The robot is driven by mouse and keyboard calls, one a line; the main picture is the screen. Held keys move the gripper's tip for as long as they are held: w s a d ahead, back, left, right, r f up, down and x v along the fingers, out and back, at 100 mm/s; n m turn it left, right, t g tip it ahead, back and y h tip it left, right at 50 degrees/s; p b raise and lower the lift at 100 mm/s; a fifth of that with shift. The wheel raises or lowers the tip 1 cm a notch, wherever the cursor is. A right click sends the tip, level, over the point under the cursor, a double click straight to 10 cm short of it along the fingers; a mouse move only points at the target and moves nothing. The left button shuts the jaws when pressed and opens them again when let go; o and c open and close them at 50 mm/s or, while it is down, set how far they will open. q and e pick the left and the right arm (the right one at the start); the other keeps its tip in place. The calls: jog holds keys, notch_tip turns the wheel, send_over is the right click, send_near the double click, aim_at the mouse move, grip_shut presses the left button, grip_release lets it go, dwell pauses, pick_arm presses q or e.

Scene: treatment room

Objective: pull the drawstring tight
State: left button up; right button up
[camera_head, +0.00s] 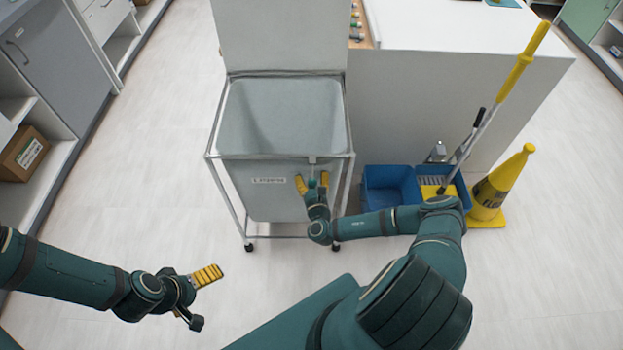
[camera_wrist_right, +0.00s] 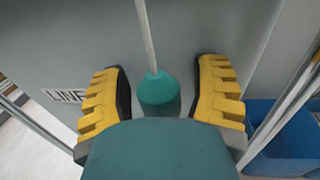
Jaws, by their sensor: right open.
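A pale grey linen bag (camera_head: 262,190) hangs in a wheeled metal-frame hamper. A light cord (camera_wrist_right: 146,35) comes down its front to a green toggle (camera_wrist_right: 159,95). The toggle also shows small in the head view (camera_head: 311,184). My right gripper (camera_head: 313,182) is open at the bag's front. In the right wrist view its two yellow fingers (camera_wrist_right: 163,75) stand on either side of the toggle, with gaps left and right. The toggle's lower end is hidden behind my gripper's body. My left gripper (camera_head: 207,276) is low at the left, away from the hamper; its finger gap is hidden.
The hamper's lid (camera_head: 280,35) stands up behind the open bag. A blue mop bucket (camera_head: 388,186) and a yellow cone (camera_head: 500,185) stand to the right, beside a white counter (camera_head: 455,30). Shelves with a cardboard box (camera_head: 22,158) line the left. The floor between is clear.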

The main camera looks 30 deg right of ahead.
jog(key=shift+o, duration=0.2)
grip_shut()
pick_arm(q)
jog(key=shift+w, duration=0.1)
pick_arm(e)
jog(key=shift+f, duration=0.2)
